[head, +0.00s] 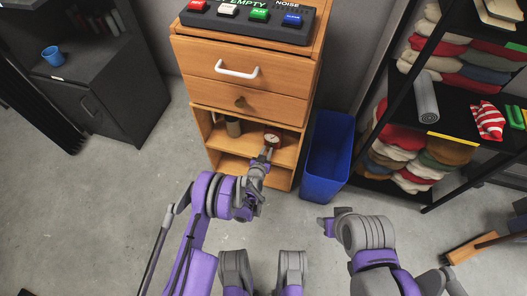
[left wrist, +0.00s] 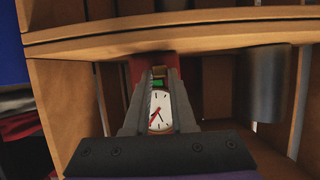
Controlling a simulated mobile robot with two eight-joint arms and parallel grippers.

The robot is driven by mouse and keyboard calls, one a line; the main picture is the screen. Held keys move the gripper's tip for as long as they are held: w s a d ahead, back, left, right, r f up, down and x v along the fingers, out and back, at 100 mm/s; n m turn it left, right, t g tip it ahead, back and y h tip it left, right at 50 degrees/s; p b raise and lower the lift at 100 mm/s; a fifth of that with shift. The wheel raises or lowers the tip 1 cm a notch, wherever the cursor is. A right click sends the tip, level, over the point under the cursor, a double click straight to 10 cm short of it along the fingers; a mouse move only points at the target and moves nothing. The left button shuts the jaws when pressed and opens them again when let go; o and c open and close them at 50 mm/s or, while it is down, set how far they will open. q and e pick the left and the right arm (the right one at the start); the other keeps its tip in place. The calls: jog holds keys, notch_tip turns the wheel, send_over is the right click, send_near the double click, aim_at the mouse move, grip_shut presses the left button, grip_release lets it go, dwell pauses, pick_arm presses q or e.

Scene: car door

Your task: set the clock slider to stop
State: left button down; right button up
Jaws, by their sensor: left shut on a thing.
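The clock (head: 272,138) is on the open shelf of the wooden cabinet, near the right side. In the left wrist view its white face (left wrist: 159,112) with red and black hands shows between my fingers, with a red body around it. A small brass-coloured slider (left wrist: 158,72) and a green patch sit between the fingertips. My left gripper (head: 267,154) reaches into the shelf; in the left wrist view its jaws (left wrist: 157,78) are closed on the slider. The fingers hide part of the clock. My right gripper (head: 327,226) is low over the floor, away from the cabinet; its jaws are unclear.
Drawers with a white handle (head: 237,70) are above. A blue bin (head: 328,158) stands right of the cabinet. A black rack (head: 440,100) is farther right.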

pick_arm(q)
jog(key=shift+a, duration=0.2)
pick_arm(e)
jog(key=shift+a+r, duration=0.2)
jog(key=shift+a, duration=0.25)
pick_arm(q)
jog(key=c, duration=0.7)
grip_release()
jog(key=shift+s, duration=0.1)
pick_arm(e)
jog(key=shift+s, duration=0.15)
